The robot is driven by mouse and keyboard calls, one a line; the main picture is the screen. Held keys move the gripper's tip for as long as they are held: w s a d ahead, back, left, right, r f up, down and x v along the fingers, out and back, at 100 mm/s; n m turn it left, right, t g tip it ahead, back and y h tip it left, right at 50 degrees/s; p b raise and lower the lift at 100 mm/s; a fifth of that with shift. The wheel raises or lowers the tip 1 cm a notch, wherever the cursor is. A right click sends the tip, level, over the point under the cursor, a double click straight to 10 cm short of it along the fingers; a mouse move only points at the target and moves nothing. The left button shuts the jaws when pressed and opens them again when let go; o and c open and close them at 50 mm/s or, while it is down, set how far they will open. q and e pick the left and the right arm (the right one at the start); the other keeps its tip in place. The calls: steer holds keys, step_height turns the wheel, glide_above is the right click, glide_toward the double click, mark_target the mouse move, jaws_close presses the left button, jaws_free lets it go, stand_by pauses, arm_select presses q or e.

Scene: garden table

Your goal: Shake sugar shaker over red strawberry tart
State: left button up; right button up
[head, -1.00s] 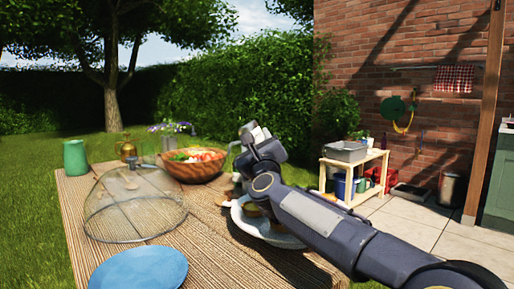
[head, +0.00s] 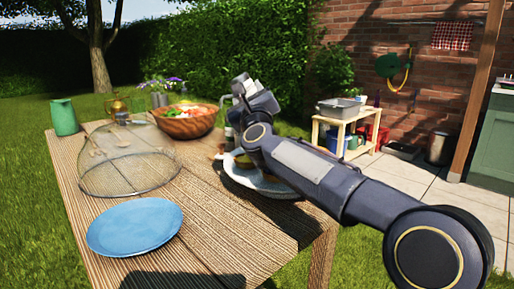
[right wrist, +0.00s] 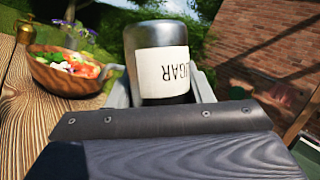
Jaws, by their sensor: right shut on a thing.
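My right gripper (head: 245,88) is shut on the sugar shaker (right wrist: 165,62), a dark metallic cylinder with a white label reading partly "UGAR" in the right wrist view. In the head view my gripper and wrist hide most of the shaker, and they stand above the far right part of the table. A pale plate (head: 238,180) lies below and behind my right arm. A golden-brown pastry (head: 243,160) shows in part on it. I cannot make out a red strawberry tart, because my arm covers much of the plate. My left gripper is not in view.
A wooden salad bowl (head: 187,125) stands left of my gripper. A mesh dome (head: 125,165) and a blue plate (head: 135,228) lie on the left of the wooden table (head: 205,215). A green pitcher (head: 64,118) stands at the far left corner.

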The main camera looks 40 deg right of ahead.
mark_target(249, 79)
steer(key=shift+r, duration=2.4)
step_height(249, 79, down, 5)
steer(key=shift+d+f, duration=0.1)
steer(key=shift+r, duration=0.25)
